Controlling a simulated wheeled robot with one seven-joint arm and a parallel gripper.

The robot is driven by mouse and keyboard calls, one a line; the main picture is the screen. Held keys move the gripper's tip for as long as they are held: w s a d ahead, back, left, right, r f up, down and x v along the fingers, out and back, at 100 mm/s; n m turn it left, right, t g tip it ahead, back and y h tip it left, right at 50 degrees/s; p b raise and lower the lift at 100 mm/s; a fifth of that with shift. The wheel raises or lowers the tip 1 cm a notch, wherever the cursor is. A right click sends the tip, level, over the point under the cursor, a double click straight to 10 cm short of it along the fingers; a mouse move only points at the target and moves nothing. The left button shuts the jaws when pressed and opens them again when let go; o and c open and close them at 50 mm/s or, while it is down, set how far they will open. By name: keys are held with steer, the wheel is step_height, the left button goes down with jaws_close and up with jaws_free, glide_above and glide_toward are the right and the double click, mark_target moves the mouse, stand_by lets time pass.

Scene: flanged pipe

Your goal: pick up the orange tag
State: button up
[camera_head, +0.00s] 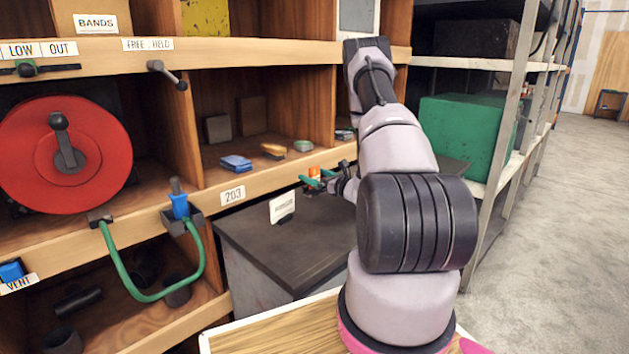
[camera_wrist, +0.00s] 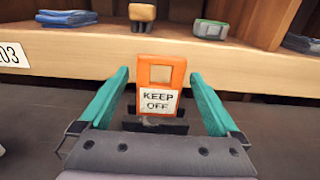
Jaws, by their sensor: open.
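The orange tag (camera_wrist: 161,73) stands upright in the wrist view, with a square hole or lighter square near its top and a white "KEEP OFF" label below. A dark base or holder shows under it. It also shows small in the head view (camera_head: 314,173). My gripper (camera_wrist: 160,75) is open, with one green finger on each side of the tag and a visible gap on both sides. In the head view my gripper (camera_head: 316,182) is small and partly hidden by my arm, in front of the shelf edge.
The wooden shelf (camera_wrist: 190,50) edge runs just behind the tag. On it lie a blue folded item (camera_head: 236,163), an orange-brown block (camera_head: 273,151) and a green-grey roll (camera_head: 303,146). A dark-topped cabinet (camera_head: 290,240) stands below, with a white sign (camera_head: 282,207).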

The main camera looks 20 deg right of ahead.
steer(key=c, duration=1.4)
